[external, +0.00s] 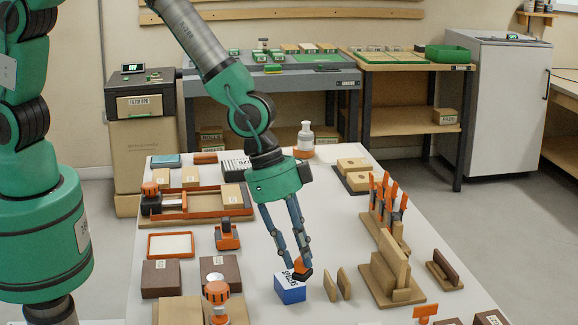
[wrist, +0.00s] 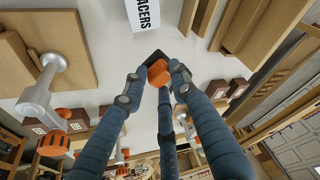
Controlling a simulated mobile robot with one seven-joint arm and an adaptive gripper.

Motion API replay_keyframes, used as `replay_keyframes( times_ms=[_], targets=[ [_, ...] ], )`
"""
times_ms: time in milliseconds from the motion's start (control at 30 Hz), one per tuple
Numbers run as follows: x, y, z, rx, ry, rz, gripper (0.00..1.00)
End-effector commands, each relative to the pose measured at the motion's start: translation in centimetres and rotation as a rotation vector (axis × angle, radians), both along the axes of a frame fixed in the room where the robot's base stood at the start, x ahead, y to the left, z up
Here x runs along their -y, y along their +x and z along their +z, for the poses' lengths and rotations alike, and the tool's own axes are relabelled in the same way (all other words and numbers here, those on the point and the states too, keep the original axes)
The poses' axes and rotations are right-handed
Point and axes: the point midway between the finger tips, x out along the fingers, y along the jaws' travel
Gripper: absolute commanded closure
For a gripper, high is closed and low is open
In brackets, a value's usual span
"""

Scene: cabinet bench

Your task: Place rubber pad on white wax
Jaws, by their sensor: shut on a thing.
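My gripper (external: 300,268) points down over the front middle of the bench, its long blue-grey fingers closed on a small orange piece with a dark face (wrist: 158,72). This piece seems to be the rubber pad; the orange piece (external: 304,266) also shows in the external view, above the right side of a blue box. I cannot tell whether it touches the box. No label reading white wax is legible; a pale slab in an orange-rimmed tray (external: 171,245), left of my gripper, may be it.
The blue box with a white top marked SPACERS (external: 290,290) is just below my gripper. Two upright wooden plates (external: 338,284) and a wooden stand (external: 392,272) are at right. Brown blocks (external: 160,279) and an orange-knobbed clamp (external: 216,296) are at left.

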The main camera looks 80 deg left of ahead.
Motion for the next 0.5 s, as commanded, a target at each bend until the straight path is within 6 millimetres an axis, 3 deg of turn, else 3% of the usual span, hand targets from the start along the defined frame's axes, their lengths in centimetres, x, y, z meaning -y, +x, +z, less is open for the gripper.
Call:
replay_keyframes(
  times_ms=[100, 200, 500],
  targets=[
    [2.6, -1.4, 0.1, -0.002, 0.001, -0.045, 0.99],
    [3.9, -2.1, 0.3, -0.003, 0.002, -0.070, 0.99],
    [4.9, -2.7, 0.4, -0.003, 0.001, -0.088, 0.99]
  ],
)
